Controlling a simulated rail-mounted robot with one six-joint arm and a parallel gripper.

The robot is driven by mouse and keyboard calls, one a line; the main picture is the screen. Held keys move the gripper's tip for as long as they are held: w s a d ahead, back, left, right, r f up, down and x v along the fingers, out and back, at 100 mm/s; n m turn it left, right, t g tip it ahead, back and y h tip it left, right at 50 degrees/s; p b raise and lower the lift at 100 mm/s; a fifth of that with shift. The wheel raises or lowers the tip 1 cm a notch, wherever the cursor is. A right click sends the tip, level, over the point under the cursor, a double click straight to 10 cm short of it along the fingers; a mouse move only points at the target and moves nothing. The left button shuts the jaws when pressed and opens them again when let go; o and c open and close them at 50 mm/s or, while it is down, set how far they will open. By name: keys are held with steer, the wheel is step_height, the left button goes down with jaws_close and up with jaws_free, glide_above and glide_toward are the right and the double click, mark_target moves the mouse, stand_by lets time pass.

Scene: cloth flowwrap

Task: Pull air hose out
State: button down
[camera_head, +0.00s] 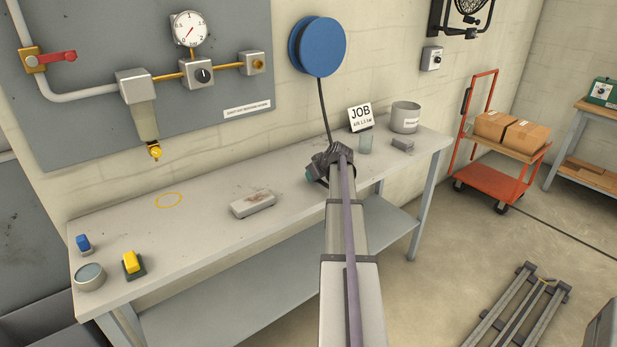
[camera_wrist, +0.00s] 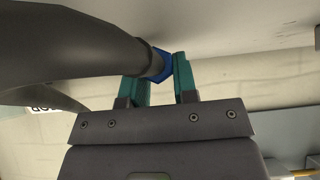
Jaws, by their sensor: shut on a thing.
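The black air hose (camera_head: 325,110) hangs from the round blue reel (camera_head: 318,46) on the wall down to my gripper (camera_head: 313,174) at the back of the workbench. The hose end is hidden behind my arm and wrist in the head view. In the wrist view, the thick black hose (camera_wrist: 90,42) comes in from the left and ends in a blue fitting (camera_wrist: 156,66). The teal fingers of my gripper (camera_wrist: 161,84) are shut on this blue fitting, one on each side.
A regulator with a gauge (camera_head: 190,29) is mounted on the wall panel. The bench's middle left is clear.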

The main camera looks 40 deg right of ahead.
steer(key=shift+f, duration=0.25)
steer(key=c, duration=0.8)
jaws_free()
steer(key=p+v, duration=0.8)
steer(key=v, duration=0.3)
steer(key=shift+w+r, duration=0.15)
